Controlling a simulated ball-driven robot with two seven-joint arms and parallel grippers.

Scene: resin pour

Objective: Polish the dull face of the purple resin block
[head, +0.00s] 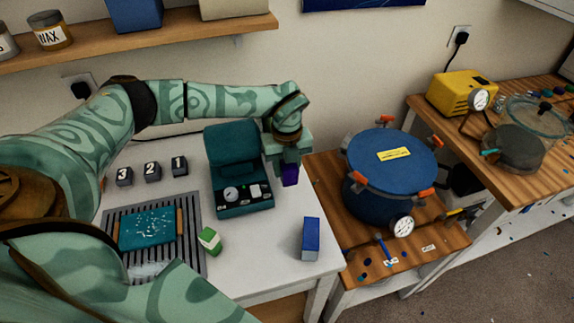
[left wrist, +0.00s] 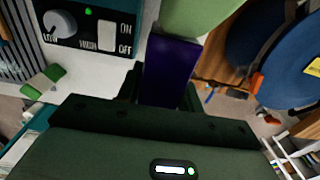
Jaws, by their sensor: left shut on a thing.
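The purple resin block (head: 290,175) is in my left gripper (head: 288,158), held over the white table to the right of the teal machine. The block also shows in the left wrist view (left wrist: 170,68) as a dark purple upright shape between the fingers. Its dull face cannot be told apart. The left gripper (left wrist: 160,95) is shut on it. The teal machine (head: 238,168) has a raised back and a front panel with a dial and a switch. In the left wrist view its panel (left wrist: 90,30) shows a knob, a green light and ON and OFF labels. My right gripper is out of view.
Blocks numbered 3, 2 and 1 (head: 152,172) stand at the table's back left. A teal slab (head: 148,229) lies on a dark grate (head: 194,262). A green-and-white block (head: 209,241) and a blue block (head: 311,238) stand nearer. A blue pressure pot (head: 385,165) stands right.

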